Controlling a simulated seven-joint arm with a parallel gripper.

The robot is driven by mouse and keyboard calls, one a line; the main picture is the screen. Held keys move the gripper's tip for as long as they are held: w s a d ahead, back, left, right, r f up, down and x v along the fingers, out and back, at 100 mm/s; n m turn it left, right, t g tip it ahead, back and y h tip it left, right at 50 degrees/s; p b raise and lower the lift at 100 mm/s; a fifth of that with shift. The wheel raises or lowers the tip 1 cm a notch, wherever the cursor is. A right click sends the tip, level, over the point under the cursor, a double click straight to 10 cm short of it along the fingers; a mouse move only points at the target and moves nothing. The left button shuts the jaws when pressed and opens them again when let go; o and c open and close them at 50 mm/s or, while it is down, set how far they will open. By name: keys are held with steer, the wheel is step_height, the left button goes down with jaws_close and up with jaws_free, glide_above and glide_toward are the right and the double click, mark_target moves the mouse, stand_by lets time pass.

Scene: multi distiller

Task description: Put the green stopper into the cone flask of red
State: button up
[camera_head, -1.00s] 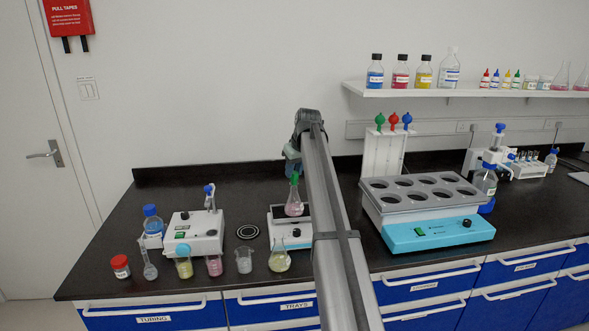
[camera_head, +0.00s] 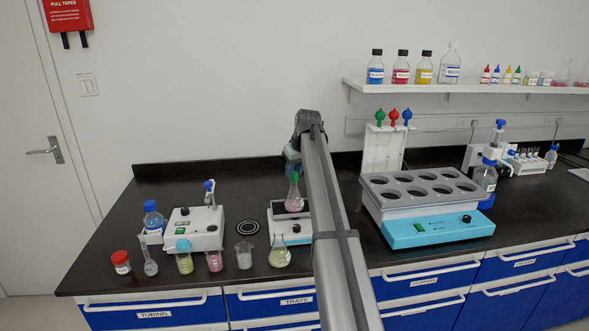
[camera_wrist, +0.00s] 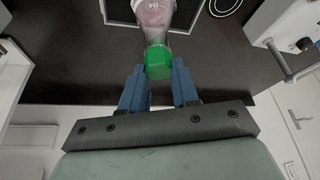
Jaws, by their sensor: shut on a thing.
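The green stopper (camera_wrist: 158,62) is between the two blue fingertips of my gripper (camera_wrist: 159,76) in the wrist view. My gripper is shut on it. The stopper is at the mouth of the cone flask of red (camera_wrist: 155,14), which holds pinkish-red liquid. I cannot tell how deep it sits in the neck. In the head view the flask (camera_head: 293,200) stands upright on a white stirrer device, with the green stopper (camera_head: 295,176) at its top. My gripper (camera_head: 293,162) is just above, partly hidden by my arm.
A flask of yellow liquid (camera_head: 280,254) stands in front of the stirrer (camera_head: 276,238). Several small beakers and a second white device (camera_head: 194,229) are to the left. A grey rack with a blue base (camera_head: 437,231) is to the right of my arm.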

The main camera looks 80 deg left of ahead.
steer(key=o, duration=1.1)
steer(key=shift+c, duration=0.2)
steer(key=v, duration=1.4)
steer(key=shift+f, duration=0.1)
